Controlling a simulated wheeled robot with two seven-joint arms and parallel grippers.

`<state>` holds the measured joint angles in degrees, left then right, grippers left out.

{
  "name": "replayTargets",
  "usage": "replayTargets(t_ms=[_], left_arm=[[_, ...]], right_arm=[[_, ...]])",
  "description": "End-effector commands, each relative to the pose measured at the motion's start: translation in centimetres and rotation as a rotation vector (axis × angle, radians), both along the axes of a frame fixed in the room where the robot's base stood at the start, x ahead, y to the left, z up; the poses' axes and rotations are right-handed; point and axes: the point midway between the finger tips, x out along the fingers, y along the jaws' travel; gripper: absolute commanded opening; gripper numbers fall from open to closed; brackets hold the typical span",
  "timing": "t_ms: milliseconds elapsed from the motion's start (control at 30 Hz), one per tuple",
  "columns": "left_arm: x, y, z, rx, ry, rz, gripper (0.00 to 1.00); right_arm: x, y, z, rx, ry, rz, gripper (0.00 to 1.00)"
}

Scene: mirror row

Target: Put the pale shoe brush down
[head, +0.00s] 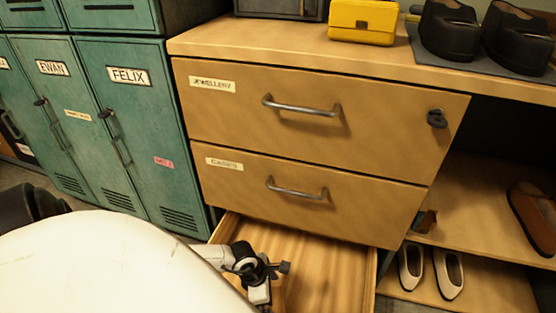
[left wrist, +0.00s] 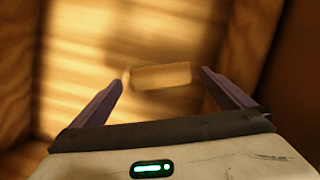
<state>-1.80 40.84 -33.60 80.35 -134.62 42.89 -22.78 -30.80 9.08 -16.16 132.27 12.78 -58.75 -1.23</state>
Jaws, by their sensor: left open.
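My left gripper (head: 272,275) is inside the open bottom drawer (head: 335,277), near its left side. In the left wrist view the left gripper (left wrist: 161,80) has its two fingers spread wide apart. A pale wooden block, which looks like the pale shoe brush (left wrist: 162,76), shows between and just beyond the fingertips, over the drawer's floor. The view is blurred, so I cannot tell whether it touches a finger. I cannot make out the brush in the head view. My right gripper is not in view.
Two closed drawers, labelled jewellery (head: 300,110) and below it (head: 310,195), stand above the open one. Teal lockers (head: 130,130) are at left. White shoes (head: 448,273) are on the lower right shelf.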

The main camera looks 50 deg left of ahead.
Motion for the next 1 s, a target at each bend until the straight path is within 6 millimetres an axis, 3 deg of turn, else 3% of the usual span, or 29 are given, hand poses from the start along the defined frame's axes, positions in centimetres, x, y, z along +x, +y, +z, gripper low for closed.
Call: replayTargets(t_ms=[33, 100, 300, 833, 1000], left_arm=[[-0.4, 0.3, 1.9, 0.002, 0.001, -0.002, 1.0], [-0.7, 0.6, 3.3, 0.001, 0.0, -0.002, 1.0], [-1.5, 1.2, 6.2, 0.0, 0.001, 0.0, 1.0], [-1.8, 1.4, 7.3, -0.001, 0.001, 0.0, 1.0], [-1.7, 1.4, 9.7, 0.0, 0.0, 0.0, 1.0]], right_arm=[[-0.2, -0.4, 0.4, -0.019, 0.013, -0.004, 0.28], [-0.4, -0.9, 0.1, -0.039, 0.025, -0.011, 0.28], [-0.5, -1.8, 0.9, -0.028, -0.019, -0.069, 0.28], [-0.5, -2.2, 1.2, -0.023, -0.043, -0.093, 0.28], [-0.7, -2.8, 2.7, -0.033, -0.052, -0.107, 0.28]])
